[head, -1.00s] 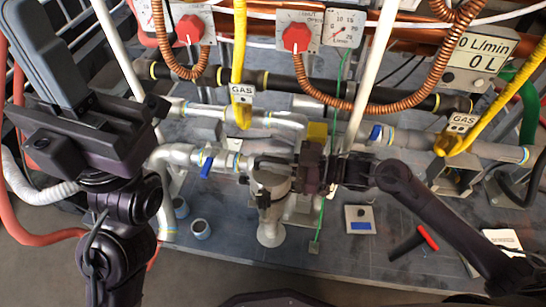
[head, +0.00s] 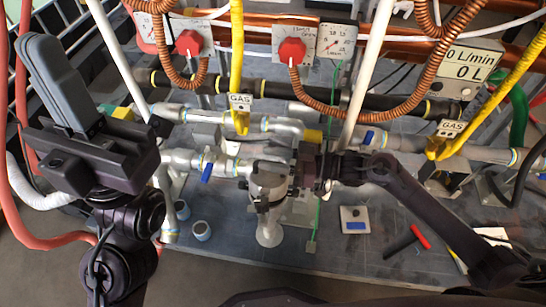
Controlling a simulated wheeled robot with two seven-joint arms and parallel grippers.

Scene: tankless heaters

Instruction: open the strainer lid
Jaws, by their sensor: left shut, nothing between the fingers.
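The strainer (head: 269,228) is a grey metal body below the pipes, near the middle of the head view. Its round top (head: 268,168) shows just left of my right gripper (head: 276,184). My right gripper reaches in from the right, with dark fingers against the upper part of the strainer. I cannot tell whether they are closed on the lid or only beside it. My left gripper (head: 45,50) is raised at the far left, away from the strainer, with its grey fingers together and empty.
Grey pipes with blue valve handles (head: 206,172) run behind the strainer. A yellow gas hose (head: 237,60) and white poles hang in front of the gauges. A red-handled tool (head: 420,236) and a small plate (head: 355,219) lie right on the grey table (head: 330,262).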

